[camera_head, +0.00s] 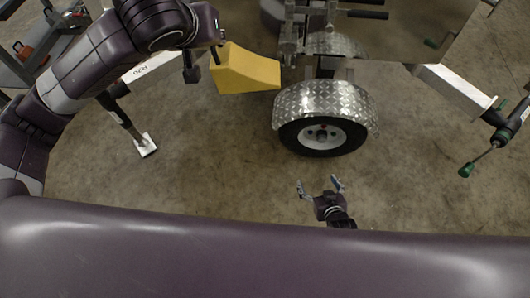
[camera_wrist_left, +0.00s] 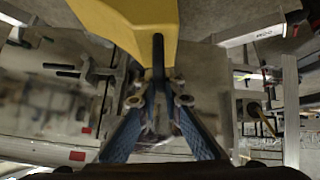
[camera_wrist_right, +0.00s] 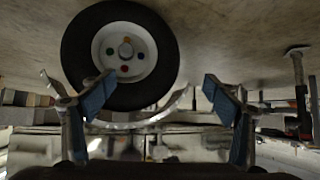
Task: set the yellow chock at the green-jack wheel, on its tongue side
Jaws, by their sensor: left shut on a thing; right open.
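The yellow chock (camera_head: 245,72) hangs in the air left of the wheel, with its slope towards the right. My left gripper (camera_head: 217,53) is at its left end. In the left wrist view the fingers (camera_wrist_left: 158,98) are shut on a dark handle of the chock (camera_wrist_left: 130,18). The wheel (camera_head: 322,134) has a white rim under a diamond-plate fender (camera_head: 322,102). A green-ended handle (camera_head: 466,170) is on the right beam. My right gripper (camera_head: 319,186) is open and empty in front of the wheel. The right wrist view shows the wheel (camera_wrist_right: 122,52) beyond its fingers.
A jack leg with a foot plate (camera_head: 146,146) stands on the floor at the left, below a light beam (camera_head: 140,71). Another light beam (camera_head: 455,88) runs out to the right. A grey cart (camera_head: 45,65) is at the far left. The floor (camera_head: 225,140) left of the wheel is clear.

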